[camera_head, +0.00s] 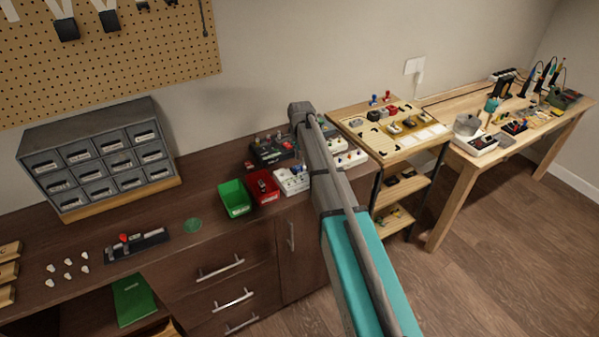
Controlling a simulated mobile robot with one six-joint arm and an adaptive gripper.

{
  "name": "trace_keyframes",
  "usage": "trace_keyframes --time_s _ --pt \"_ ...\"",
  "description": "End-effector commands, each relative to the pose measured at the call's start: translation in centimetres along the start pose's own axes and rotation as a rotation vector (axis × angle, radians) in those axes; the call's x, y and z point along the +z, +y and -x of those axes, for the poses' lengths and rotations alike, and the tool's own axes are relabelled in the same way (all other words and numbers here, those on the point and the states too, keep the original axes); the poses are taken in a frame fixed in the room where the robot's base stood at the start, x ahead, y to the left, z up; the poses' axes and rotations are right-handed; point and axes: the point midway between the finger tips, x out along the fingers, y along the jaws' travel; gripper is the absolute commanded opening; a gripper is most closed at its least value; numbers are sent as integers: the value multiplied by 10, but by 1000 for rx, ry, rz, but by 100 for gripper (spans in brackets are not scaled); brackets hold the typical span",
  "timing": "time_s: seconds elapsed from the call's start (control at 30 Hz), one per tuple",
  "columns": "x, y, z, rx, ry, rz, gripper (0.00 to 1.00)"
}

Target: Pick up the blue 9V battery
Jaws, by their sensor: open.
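I cannot make out a blue 9V battery for certain in the head view. A tiny blue item (374,99) stands beside a red one at the back of the wooden shelf unit, too small to identify. My arm (350,235) reaches up from the bottom across the middle, its grey joint near the back of the brown cabinet. My gripper cannot be made out, and the arm hides part of the bench behind it.
A grey drawer organizer (99,158) is at left. The wooden shelf unit (408,155) and a cluttered workbench (461,166) are at right. Floor is clear lower right.

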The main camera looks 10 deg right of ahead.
Motion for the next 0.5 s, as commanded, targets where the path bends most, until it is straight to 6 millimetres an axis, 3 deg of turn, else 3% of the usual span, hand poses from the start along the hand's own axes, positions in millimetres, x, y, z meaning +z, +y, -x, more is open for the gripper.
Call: trace_keyframes --time_s 0.2,0.5 --pt "0 0 -21 0 0 -1 46" --pt "-1 0 -32 0 0 -1 46"
